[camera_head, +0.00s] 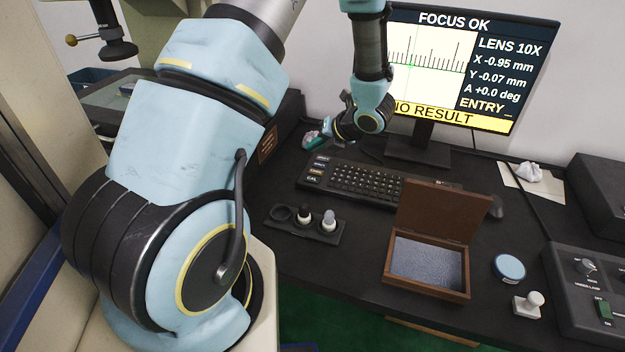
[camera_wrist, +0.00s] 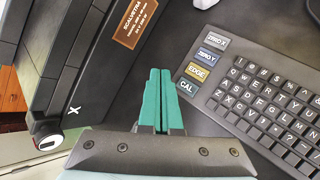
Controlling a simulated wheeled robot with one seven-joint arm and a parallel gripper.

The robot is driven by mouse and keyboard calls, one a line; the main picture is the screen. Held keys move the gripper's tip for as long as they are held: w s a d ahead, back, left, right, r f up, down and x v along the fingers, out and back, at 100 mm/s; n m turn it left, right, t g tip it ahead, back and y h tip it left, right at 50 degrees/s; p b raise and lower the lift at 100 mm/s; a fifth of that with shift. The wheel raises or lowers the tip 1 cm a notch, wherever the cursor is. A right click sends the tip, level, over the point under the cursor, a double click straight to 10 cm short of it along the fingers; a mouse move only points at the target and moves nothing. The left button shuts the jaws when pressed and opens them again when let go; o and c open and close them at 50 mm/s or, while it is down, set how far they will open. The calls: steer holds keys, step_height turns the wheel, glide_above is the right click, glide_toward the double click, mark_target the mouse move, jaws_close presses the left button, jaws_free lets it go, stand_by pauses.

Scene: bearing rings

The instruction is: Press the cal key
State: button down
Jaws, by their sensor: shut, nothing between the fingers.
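The cal key (camera_wrist: 187,88) is a dark key with white lettering, nearest me in a column of label keys at the keyboard's left end. In the head view the cal key (camera_head: 313,179) is at the keyboard's front left corner. My gripper (camera_wrist: 160,72) has teal fingers, closed together and empty. In the wrist view its tips show just left of the cal key, apart from it; their height above the table is hard to tell. In the head view my gripper (camera_head: 314,143) is small, behind the keyboard's left end.
The edge key (camera_wrist: 199,73), zero Y key (camera_wrist: 207,57) and zero X key (camera_wrist: 216,41) line up beyond. A dark machine (camera_wrist: 85,60) stands left of my fingers. A monitor (camera_head: 460,65) reads "NO RESULT".

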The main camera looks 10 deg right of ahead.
mark_target(314, 181)
step_height(314, 181, down, 8)
steer(key=b, duration=0.5)
steer(key=shift+r, duration=0.2)
steer(key=shift+f, duration=0.4)
steer(key=shift+f+b, duration=0.1)
steer(key=shift+b, duration=0.3)
stand_by(1.0)
steer(key=shift+f+b, duration=0.25)
steer(key=shift+b, duration=0.15)
steer(key=shift+f+b, duration=0.35)
steer(key=shift+b, duration=0.05)
stand_by(0.5)
stand_by(0.3)
steer(key=shift+r+p, duration=0.45)
steer(key=shift+r, duration=0.3)
steer(key=shift+r+p, duration=1.55)
steer(key=shift+r, duration=1)
